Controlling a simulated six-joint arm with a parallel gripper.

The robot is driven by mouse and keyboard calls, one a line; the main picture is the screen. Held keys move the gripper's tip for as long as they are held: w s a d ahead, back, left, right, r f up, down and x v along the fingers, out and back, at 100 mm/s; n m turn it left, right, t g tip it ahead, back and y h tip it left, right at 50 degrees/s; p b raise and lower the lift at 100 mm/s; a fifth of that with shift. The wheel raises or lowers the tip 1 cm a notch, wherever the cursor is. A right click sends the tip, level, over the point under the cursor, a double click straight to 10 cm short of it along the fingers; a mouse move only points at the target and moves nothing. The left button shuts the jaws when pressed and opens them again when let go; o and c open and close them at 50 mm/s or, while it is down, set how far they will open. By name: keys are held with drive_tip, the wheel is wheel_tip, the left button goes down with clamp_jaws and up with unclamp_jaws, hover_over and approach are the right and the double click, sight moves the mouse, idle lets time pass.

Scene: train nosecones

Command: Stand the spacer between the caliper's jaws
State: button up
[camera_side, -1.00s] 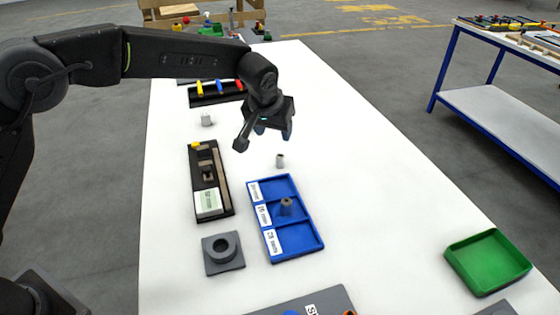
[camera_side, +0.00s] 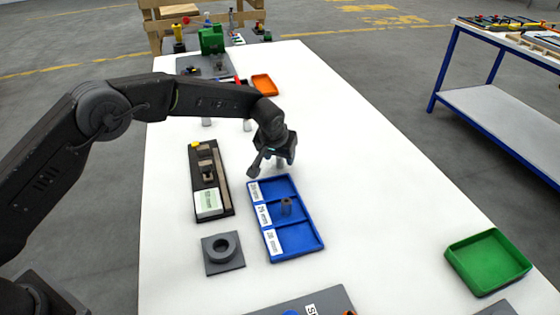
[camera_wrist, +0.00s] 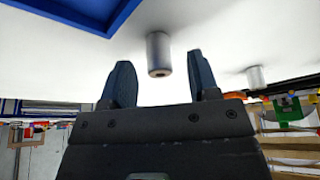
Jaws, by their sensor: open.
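A small grey hollow spacer (camera_wrist: 158,54) stands upright on the white table. My gripper (camera_side: 281,161) is lowered over it, pointing down; in the side view it hides most of the spacer. In the wrist view the open fingers (camera_wrist: 162,82) are on either side of the spacer's upper end, with gaps showing. The caliper (camera_side: 208,202), with a pale green display and brownish jaw blocks, lies in a dark holder to the left of my gripper. The space at its jaws (camera_side: 207,169) looks small from here.
A grey ring block (camera_side: 222,253) and green tray (camera_side: 488,262) stand nearer. Other grey cylinders (camera_side: 247,125) stand behind.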

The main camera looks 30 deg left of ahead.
drive_tip(key=shift+f, duration=0.15)
clamp_jaws()
idle(0.4)
